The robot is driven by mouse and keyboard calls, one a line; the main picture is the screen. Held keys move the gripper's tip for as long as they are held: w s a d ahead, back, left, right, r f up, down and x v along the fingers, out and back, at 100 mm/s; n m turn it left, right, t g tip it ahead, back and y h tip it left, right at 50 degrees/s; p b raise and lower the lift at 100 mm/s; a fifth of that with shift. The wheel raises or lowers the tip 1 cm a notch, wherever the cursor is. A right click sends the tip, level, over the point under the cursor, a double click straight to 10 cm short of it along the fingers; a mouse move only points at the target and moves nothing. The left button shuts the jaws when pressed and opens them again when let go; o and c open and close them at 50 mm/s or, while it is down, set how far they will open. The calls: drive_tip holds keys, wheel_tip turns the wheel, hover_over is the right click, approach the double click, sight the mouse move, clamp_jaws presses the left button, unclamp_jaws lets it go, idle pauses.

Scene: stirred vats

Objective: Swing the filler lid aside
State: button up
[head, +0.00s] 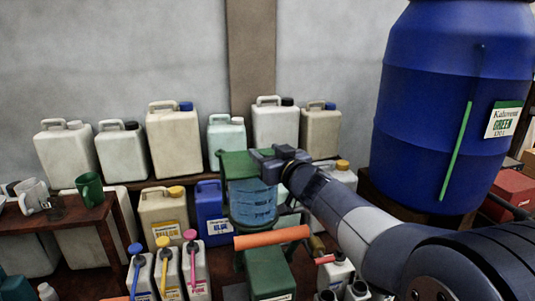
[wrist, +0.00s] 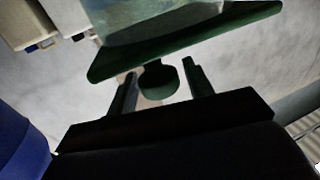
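A clear vessel with blue liquid (head: 250,203) stands in the middle of the head view. It has a flat green top (head: 238,160), which I take to hold the filler lid. My gripper (head: 268,165) is at the right side of this green top. In the wrist view the green edge (wrist: 185,42) crosses the upper part. A round dark green knob or tab (wrist: 158,82) shows below it, between my two fingers (wrist: 160,88). The fingers are apart, with a gap on each side of the knob. Whether the knob belongs to the lid I cannot tell.
A large blue drum (head: 440,110) with a green level strip stands at right. Pale canisters (head: 173,140) line the wall behind. An orange roller (head: 272,237) and a green box (head: 268,272) are below the vessel. A green mug (head: 90,189) stands on a shelf at left.

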clamp_jaws()
idle(0.3)
